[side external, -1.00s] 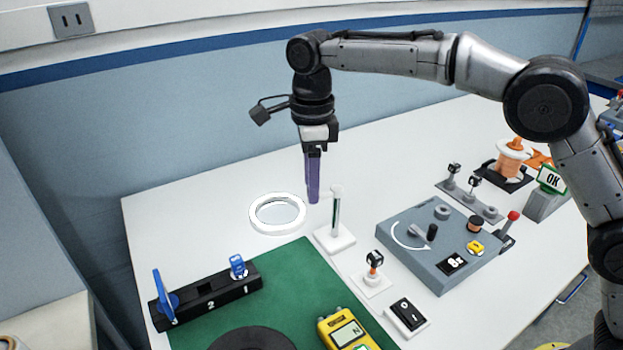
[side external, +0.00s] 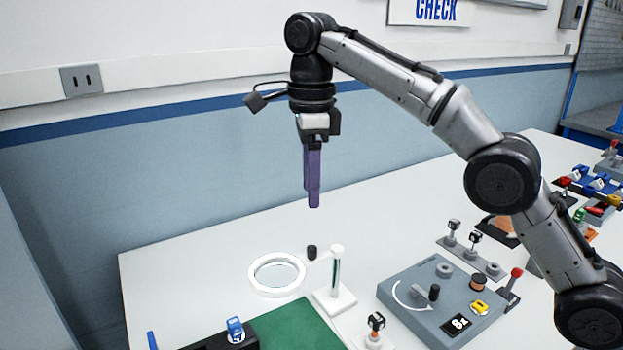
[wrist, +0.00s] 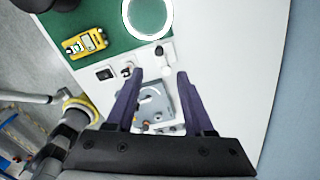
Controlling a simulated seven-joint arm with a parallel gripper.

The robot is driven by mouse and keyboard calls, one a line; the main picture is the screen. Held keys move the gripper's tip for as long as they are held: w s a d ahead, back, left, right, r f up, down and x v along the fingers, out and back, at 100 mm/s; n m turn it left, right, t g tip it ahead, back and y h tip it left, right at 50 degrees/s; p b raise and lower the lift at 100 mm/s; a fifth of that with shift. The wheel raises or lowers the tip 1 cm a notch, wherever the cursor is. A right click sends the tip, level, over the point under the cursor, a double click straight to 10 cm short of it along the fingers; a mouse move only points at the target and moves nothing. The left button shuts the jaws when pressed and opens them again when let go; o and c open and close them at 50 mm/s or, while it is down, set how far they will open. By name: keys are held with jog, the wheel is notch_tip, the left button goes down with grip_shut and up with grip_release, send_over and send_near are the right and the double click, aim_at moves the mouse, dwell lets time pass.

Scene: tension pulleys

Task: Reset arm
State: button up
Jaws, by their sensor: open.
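My gripper (side external: 313,205) hangs pointing down, well above the white table (side external: 190,290), with empty space under its purple fingers. In the wrist view my gripper (wrist: 160,73) shows two purple fingers spread apart with nothing between them. The grey panel (wrist: 155,105) with a dial lies far below and shows between the fingers. In the side view the grey panel (side external: 405,318), with a black knob and a red-tipped lever, lies to the right of my gripper.
A white ring (side external: 258,285) and a white post on a base (side external: 337,290) stand below my gripper. A green mat (side external: 295,325) lies in front. A yellow meter (wrist: 85,43) shows in the wrist view. Red and blue parts (side external: 597,185) lie at the far right. The air around my gripper is clear.

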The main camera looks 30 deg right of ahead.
jog(key=shift+r, duration=0.3)
